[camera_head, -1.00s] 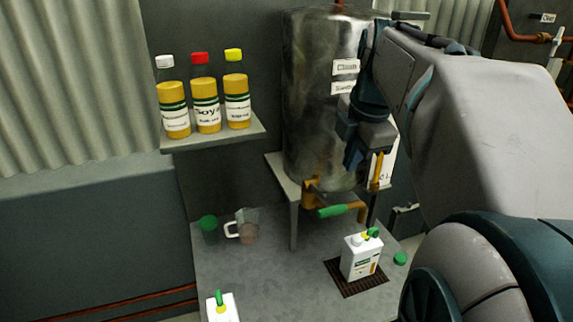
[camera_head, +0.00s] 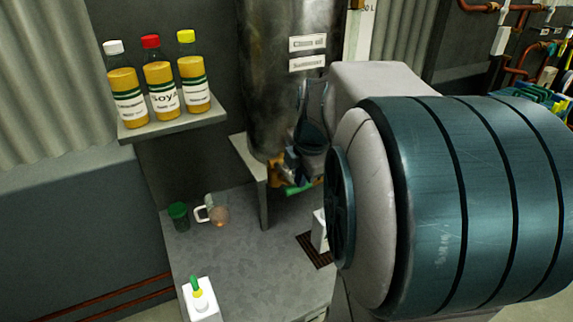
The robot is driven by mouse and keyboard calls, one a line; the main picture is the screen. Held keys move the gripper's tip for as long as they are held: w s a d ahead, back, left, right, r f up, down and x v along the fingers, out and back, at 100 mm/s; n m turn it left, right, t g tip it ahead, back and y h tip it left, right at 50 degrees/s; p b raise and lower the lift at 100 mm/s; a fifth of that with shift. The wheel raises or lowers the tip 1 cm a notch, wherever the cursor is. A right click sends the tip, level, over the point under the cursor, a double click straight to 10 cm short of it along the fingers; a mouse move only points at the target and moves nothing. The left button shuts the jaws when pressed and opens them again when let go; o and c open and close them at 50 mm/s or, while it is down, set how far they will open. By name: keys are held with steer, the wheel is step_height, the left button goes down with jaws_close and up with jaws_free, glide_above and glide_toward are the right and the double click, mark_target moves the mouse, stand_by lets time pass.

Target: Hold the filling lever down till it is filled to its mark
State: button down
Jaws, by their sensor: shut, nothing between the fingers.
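The filling lever with its green handle (camera_head: 298,188) sits at the foot of the metal tank (camera_head: 268,85), on an orange tap. My gripper (camera_head: 291,170) is shut and empty, right at the tap and just above the green handle. I cannot tell whether it touches the handle. A white can (camera_head: 319,232) stands on the dark drain grate (camera_head: 308,248) below the tap. My arm hides most of the can, so its fill level and mark are not visible.
A second white can with a green spout (camera_head: 199,300) stands at the table's front left. A green jar (camera_head: 179,216) and a glass mug (camera_head: 214,212) stand further back. Several oil bottles (camera_head: 161,88) are on a wall shelf. The middle of the table (camera_head: 225,250) is clear.

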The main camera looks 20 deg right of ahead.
steer(key=f+b, duration=0.1)
steer(key=b, duration=0.1)
steer(key=shift+s+f+t+b, duration=0.1)
steer(key=shift+f+t+b, duration=0.05)
steer(key=shift+t+b, duration=0.2)
steer(key=b, duration=0.2)
steer(key=f+t+b, duration=0.1)
steer(key=b, duration=0.1)
steer(key=shift+s+f, duration=0.25)
steer(key=shift+f, duration=0.05)
steer(key=f+t+b, duration=0.2)
steer(key=b, duration=0.5)
steer(key=f+t+b, duration=0.1)
steer(key=f+b, duration=0.1)
steer(key=b, duration=0.5)
steer(key=shift+s+t, duration=0.2)
steer(key=shift+t, duration=0.15)
steer(key=shift+f, duration=0.1)
steer(key=shift+s, duration=0.1)
stand_by(2.4)
